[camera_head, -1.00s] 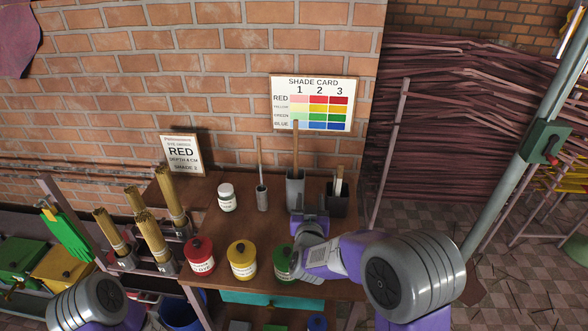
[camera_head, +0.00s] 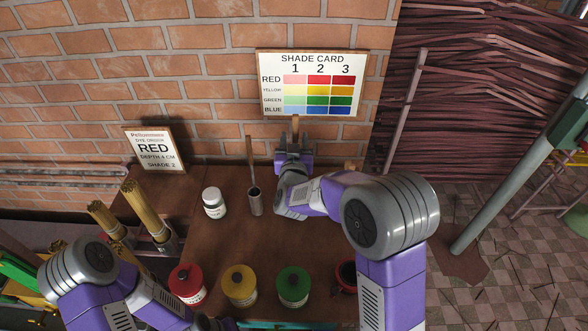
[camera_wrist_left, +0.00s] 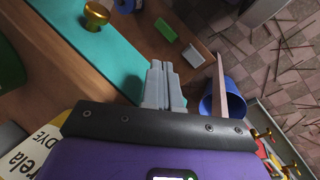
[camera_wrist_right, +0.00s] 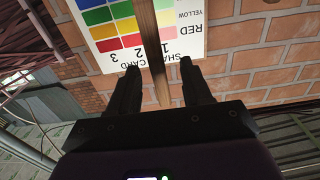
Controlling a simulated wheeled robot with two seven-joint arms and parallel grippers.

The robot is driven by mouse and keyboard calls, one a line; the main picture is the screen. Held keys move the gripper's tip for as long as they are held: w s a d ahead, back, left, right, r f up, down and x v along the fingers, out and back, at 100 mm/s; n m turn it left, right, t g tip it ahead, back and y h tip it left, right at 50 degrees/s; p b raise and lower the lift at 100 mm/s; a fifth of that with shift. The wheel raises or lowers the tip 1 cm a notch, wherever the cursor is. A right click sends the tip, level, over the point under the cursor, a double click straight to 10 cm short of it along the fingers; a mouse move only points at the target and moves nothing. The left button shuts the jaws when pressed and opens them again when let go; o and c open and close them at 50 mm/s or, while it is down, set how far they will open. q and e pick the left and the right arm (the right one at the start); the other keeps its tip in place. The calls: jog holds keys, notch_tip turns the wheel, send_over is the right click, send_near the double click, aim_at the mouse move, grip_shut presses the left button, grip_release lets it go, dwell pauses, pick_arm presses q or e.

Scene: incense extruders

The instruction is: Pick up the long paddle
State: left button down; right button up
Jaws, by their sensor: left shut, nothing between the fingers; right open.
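The long paddle (camera_wrist_right: 150,30) is a brown wooden stick. In the right wrist view it runs between the two fingers of my right gripper (camera_wrist_right: 158,66), which is open around it. In the head view only the paddle's upper end (camera_head: 295,124) shows above my right gripper (camera_head: 293,143); its lower part and its holder are hidden behind my right arm. A thinner stick (camera_head: 250,152) stands in a small grey cup (camera_head: 255,201) to the left. My left gripper (camera_wrist_left: 161,68) is shut and empty, low near the bench front.
A white jar (camera_head: 214,203) stands left of the small cup. Red (camera_head: 187,283), yellow (camera_head: 239,286) and green (camera_head: 293,287) dye pots line the bench front. The shade card (camera_head: 312,84) is close behind the paddle. Incense bundles (camera_head: 147,209) stand at the left.

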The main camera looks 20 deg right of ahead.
jog(key=x, duration=0.5)
jog(key=shift+d+f, duration=0.15)
jog(key=shift+f, duration=0.15)
grip_shut()
